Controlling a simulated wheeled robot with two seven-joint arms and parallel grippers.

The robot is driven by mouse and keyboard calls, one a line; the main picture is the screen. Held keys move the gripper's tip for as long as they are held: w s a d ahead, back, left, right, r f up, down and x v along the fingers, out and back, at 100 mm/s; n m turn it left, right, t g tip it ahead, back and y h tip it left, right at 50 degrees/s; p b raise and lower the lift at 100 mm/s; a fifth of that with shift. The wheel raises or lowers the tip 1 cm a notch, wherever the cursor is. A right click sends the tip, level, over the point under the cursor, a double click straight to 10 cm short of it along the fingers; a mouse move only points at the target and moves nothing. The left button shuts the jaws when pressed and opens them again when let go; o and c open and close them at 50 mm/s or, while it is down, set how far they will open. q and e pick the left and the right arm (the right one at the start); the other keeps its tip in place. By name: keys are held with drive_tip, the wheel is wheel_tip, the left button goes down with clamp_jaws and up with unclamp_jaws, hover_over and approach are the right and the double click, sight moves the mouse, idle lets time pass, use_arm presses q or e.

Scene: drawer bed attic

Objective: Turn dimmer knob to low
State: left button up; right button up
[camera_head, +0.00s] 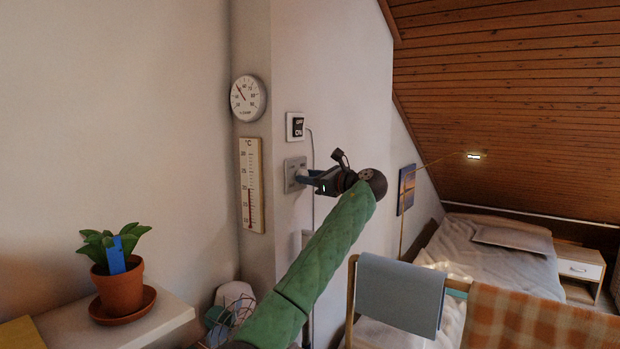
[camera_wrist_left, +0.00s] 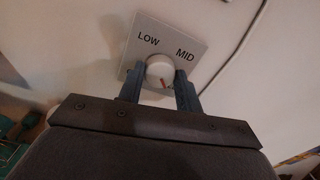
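The dimmer is a grey square plate (camera_wrist_left: 190,47) on the wall with a round white knob (camera_wrist_left: 160,69). LOW is printed at its upper left and MID at its upper right. The knob's red mark is on its lower part, away from LOW. In the left wrist view my left gripper (camera_wrist_left: 157,88) has its two blue-grey fingers apart, one on each side of the knob, with slight gaps showing. In the head view the left gripper (camera_head: 306,178) reaches the dimmer plate (camera_head: 292,172) and hides the knob. My right gripper is not in view.
A white ON switch (camera_head: 296,126) is just above the dimmer, with a cable running down beside it. A thermometer (camera_head: 252,184) and a round dial (camera_head: 247,98) hang to the left. A potted plant (camera_head: 119,289) stands on a shelf at lower left. A towel rack (camera_head: 400,294) stands at right.

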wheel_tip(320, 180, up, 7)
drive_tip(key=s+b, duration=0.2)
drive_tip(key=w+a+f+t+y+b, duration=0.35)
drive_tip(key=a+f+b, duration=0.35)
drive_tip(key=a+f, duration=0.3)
use_arm(q)
drive_tip(key=m+b, duration=0.2)
drive_tip(key=m, duration=0.9)
drive_tip(key=m+b, duration=0.2)
drive_tip(key=m, duration=1)
drive_tip(key=m+g+b, duration=0.1)
drive_tip(key=m, duration=1.1)
drive_tip(key=shift+w+d+f+y+b, duration=0.1)
drive_tip(key=shift+w+f+y+b, duration=0.05)
drive_tip(key=shift+f+y+b, duration=0.25)
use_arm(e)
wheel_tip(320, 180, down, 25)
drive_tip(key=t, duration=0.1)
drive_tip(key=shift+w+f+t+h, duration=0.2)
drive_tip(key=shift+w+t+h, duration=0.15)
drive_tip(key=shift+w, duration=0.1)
use_arm(q)
drive_tip(key=shift+r, duration=0.1)
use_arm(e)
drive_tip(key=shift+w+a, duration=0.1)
